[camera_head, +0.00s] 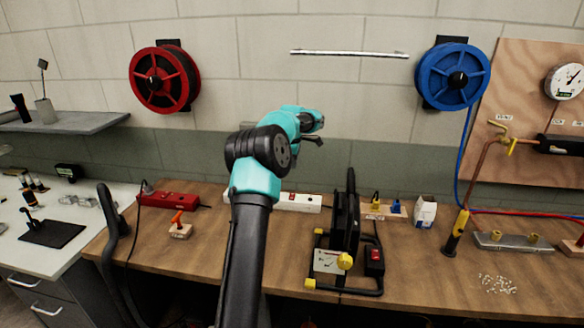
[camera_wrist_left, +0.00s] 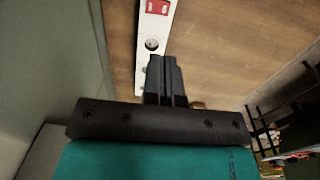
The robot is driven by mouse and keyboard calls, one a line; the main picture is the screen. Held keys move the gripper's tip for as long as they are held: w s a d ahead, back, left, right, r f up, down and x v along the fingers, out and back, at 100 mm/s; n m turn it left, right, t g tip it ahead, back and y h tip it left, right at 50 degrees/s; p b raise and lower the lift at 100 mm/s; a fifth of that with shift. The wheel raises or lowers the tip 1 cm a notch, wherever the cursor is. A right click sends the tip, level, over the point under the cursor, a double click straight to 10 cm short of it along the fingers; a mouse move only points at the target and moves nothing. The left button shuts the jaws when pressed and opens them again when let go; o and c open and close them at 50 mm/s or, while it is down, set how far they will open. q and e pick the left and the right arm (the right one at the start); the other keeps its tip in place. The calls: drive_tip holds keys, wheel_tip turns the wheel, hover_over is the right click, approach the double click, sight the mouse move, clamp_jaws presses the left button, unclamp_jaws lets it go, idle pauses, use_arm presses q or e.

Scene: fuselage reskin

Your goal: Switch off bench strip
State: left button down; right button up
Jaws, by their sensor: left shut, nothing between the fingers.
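The white bench strip (camera_head: 303,202) lies along the back of the wooden bench, partly hidden behind my left arm in the head view. In the left wrist view the strip (camera_wrist_left: 143,65) runs up the picture, with a round socket and a red rocker switch (camera_wrist_left: 158,6) at the top edge. My left gripper (camera_head: 318,141) is above the strip in the head view. In the left wrist view its fingers (camera_wrist_left: 165,62) are shut and empty, overlapping the strip's edge near the socket; I cannot tell whether they touch. My right gripper is not in view.
A red power strip (camera_head: 168,199) lies to the left, near a small block with a red handle (camera_head: 179,227). A white box (camera_head: 425,211) is further right. Hose reels hang on the wall.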

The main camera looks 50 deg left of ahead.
sight(292, 194)
use_arm(q)
drive_tip(key=shift+w+a+r+t+y, duration=0.15)
drive_tip(key=shift+t+y, duration=0.15)
drive_tip(key=f, duration=0.4)
drive_tip(key=w+f, duration=0.1)
drive_tip(key=f, duration=0.4)
drive_tip(key=a+f, duration=0.1)
drive_tip(key=f, duration=0.4)
drive_tip(key=shift+w, duration=0.15)
drive_tip(key=shift+a, duration=0.15)
